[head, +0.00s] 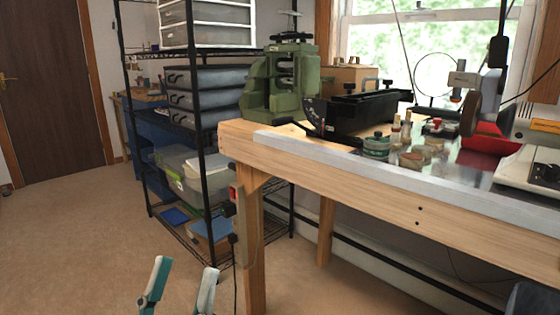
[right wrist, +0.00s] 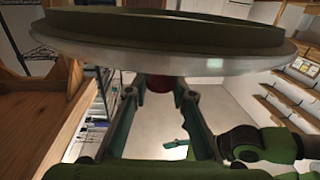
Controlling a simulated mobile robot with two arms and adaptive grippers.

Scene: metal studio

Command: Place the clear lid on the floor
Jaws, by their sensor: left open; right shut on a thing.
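The lid (right wrist: 170,35) fills the top of the right wrist view as a wide disc with a pale rim and a dark greenish band. A dark red knob (right wrist: 160,84) sits at its middle, between the fingertips of my right gripper (right wrist: 161,93), which is shut on it. The lid does not show in the head view. My left gripper (head: 179,287) is open and empty at the bottom of the head view, above the tan floor (head: 85,245). The right gripper is not seen in the head view.
A wooden workbench (head: 350,180) with a metal-edged top stands at the right, holding a green machine (head: 280,82), small jars (head: 376,146) and a red tray (head: 490,138). A black wire shelf (head: 205,150) with bins stands behind it. Floor at the left is clear toward the door (head: 50,85).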

